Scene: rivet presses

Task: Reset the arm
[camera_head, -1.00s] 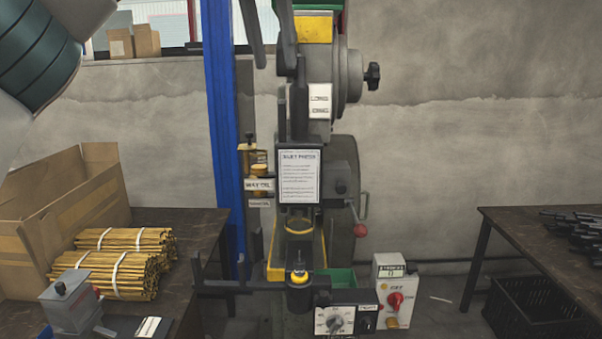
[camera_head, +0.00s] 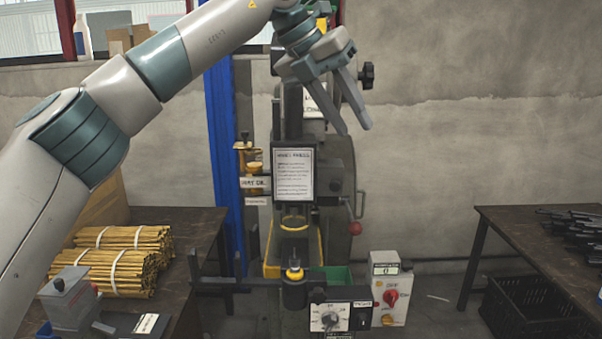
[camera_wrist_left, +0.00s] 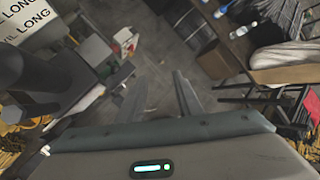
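My left arm reaches in from the left in the head view, and its gripper (camera_head: 354,130) hangs in front of the upper part of the rivet press (camera_head: 336,160). The two fingers are apart, with nothing between them. In the left wrist view the same gripper (camera_wrist_left: 160,95) shows its two fingers spread, with the floor behind. My right gripper is not in view.
A left table (camera_head: 195,225) bears bundles of yellow rods (camera_head: 120,262) and a grey box device (camera_head: 68,300). A control box with a red knob (camera_head: 390,298) stands by the press. A right table (camera_head: 520,235) holds dark parts, with a black crate (camera_head: 535,315) below.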

